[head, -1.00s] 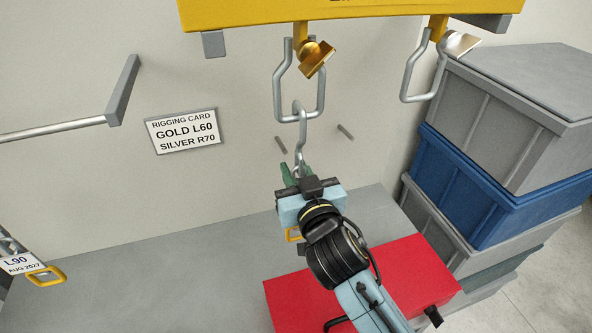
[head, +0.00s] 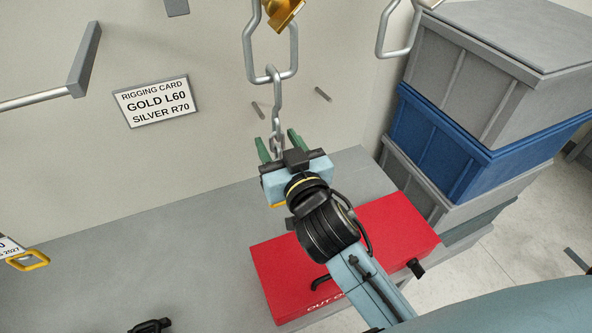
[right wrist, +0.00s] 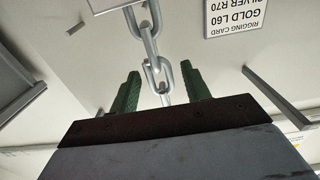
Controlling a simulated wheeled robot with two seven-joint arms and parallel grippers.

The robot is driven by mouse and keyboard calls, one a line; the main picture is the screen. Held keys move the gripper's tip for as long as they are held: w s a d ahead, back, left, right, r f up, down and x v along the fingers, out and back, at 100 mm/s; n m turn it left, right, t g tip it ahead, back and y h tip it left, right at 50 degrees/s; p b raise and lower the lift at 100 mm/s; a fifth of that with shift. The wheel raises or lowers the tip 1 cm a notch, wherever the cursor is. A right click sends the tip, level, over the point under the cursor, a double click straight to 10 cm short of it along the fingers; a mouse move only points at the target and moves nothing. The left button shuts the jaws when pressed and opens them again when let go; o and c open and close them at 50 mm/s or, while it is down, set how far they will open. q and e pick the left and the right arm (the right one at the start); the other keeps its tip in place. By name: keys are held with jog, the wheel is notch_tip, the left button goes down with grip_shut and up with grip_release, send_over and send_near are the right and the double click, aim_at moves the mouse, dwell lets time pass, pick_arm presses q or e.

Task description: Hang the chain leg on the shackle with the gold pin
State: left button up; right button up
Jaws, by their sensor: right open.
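The shackle with the gold pin (head: 283,14) hangs at the top of the head view. Its grey bow (head: 294,50) has the top hook of the chain leg (head: 277,95) on its lower bar. The chain hangs down from there to my right gripper (head: 279,146). That gripper is open, with a green finger on either side of the chain. In the right wrist view the chain links (right wrist: 158,75) show between the spread fingers (right wrist: 160,88), with gaps on both sides. The chain's lower part is hidden behind the gripper. My left gripper is not recognisable in view.
The other shackle (head: 399,35) hangs at the upper right. A rigging card (head: 155,101) reads GOLD L60, SILVER R70. A red case (head: 400,230) lies on the grey bench (head: 190,250). Stacked crates (head: 480,90) stand right. A tagged yellow link (head: 28,261) is at left.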

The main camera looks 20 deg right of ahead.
jog(key=s+b, duration=0.1)
jog(key=s, duration=0.9)
jog(key=shift+s+d, duration=0.15)
jog(key=shift+s, duration=0.2)
